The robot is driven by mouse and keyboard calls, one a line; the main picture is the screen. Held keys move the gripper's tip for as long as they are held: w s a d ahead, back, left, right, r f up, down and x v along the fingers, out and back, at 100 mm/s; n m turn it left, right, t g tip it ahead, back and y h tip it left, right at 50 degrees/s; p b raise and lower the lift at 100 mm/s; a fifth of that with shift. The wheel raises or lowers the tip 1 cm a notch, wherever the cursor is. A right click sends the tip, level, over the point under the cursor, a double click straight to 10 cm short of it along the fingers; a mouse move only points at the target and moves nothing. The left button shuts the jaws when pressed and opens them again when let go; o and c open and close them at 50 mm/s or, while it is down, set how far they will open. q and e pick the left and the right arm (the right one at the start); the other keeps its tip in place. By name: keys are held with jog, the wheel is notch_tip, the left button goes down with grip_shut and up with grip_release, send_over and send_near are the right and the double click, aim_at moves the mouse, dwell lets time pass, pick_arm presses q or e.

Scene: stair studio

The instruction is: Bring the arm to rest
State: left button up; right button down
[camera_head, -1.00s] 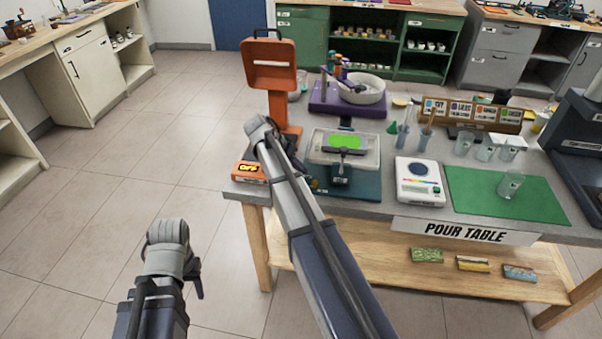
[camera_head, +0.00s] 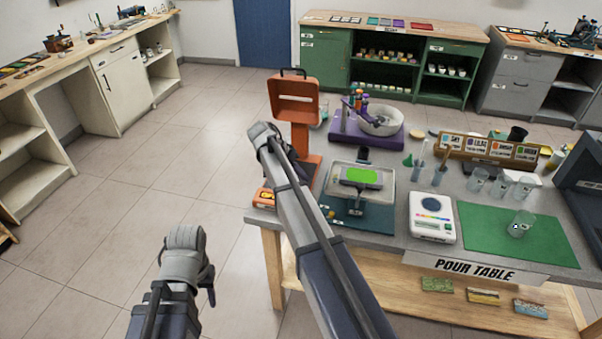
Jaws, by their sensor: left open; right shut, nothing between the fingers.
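My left arm rises from the bottom edge at lower left, folded over the floor, clear of the table. My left gripper (camera_head: 210,294) is open; only a small dark part shows beside the arm, with nothing seen in it. My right arm (camera_head: 310,223) reaches up from the bottom across the front left corner of the pour table (camera_head: 395,245). It bends at its top beside the orange stand. My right gripper (camera_head: 301,174) is shut and empty, mostly hidden behind the arm's own links.
Close to my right arm are the orange stand (camera_head: 297,98), an orange box (camera_head: 264,198) and a teal device with a green-topped frame (camera_head: 360,177). A white scale (camera_head: 432,217) and green mat (camera_head: 500,238) lie further right. The floor at left is open.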

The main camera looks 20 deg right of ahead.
jog(key=s+a+f+n+y, duration=0.1)
jog(key=s+a+n+y, duration=0.1)
jog(key=s+a+n, duration=0.5)
jog(key=s+a+f+n+t+y, duration=0.1)
jog(key=s+a+n, duration=0.6)
jog(key=s+a, duration=1.3)
jog(key=shift+s+f+n+y, duration=0.4)
jog(key=shift+s+f+y, duration=0.35)
jog(key=shift+y, duration=0.45)
